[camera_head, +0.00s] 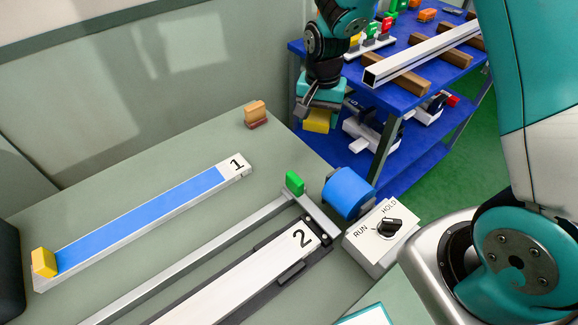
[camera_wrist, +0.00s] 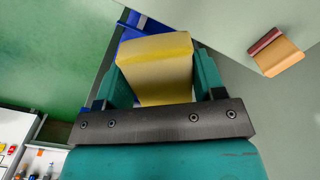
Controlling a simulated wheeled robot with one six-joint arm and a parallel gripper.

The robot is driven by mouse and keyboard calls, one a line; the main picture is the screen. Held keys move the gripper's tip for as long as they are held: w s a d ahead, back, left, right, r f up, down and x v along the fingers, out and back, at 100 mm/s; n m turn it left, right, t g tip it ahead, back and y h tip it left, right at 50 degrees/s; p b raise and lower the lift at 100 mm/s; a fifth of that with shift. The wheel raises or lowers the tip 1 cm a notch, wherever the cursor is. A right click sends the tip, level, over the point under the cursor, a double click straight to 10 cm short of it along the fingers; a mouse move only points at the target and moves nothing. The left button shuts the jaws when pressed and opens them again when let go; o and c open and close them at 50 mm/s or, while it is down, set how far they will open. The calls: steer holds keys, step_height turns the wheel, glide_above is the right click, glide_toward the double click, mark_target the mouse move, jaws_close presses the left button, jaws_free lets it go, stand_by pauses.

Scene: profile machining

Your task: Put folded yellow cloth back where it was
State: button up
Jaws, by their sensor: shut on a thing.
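The folded yellow cloth (camera_wrist: 157,68) is between the two teal fingers of my gripper (camera_wrist: 160,82) in the wrist view. In the head view my gripper (camera_head: 319,108) points down with the yellow cloth (camera_head: 318,121) at its tip. It is shut on the cloth, past the right edge of the green-grey table and in front of the blue shelf unit. The cloth appears clear of any surface, though its far side is hidden.
The grey-green table (camera_head: 110,170) holds strip 1 (camera_head: 150,215), strip 2 (camera_head: 230,285), an orange-brown block (camera_head: 256,113) and a RUN/HOLD switch box (camera_head: 380,235). The blue shelf unit (camera_head: 400,95) carries a metal profile (camera_head: 420,55) on wooden bars.

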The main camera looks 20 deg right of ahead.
mark_target(294, 159)
steer(key=a+r+m+b, duration=0.4)
steer(key=a+r+m, duration=0.2)
steer(key=r+m, duration=0.15)
steer(key=f, duration=1.8)
steer(key=shift+w+d+f, duration=0.15)
steer(key=shift+w+d, duration=0.15)
steer(key=shift+w, duration=0.05)
steer(key=o, duration=1)
steer(key=shift+f, duration=0.1)
step_height(294, 159, up, 12)
steer(key=s+a+r+n+y, duration=0.1)
steer(key=s+r+n, duration=0.2)
steer(key=s+n, duration=0.4)
steer(key=s+a+r+n+y, duration=0.1)
steer(key=s+a+r+n, duration=0.1)
steer(key=s+r+n, duration=0.2)
steer(key=s+a+r+n+y, duration=0.1)
steer(key=s+r+n, duration=0.3)
steer(key=s+n, duration=0.6)
steer(key=shift+s+a+r+n+y, duration=0.1)
steer(key=shift+s+r+n+y, duration=0.15)
steer(key=shift+s, duration=0.7)
steer(key=shift+s+a+n+y, duration=0.1)
steer(key=shift+s+y, duration=0.25)
steer(key=shift+s, duration=0.55)
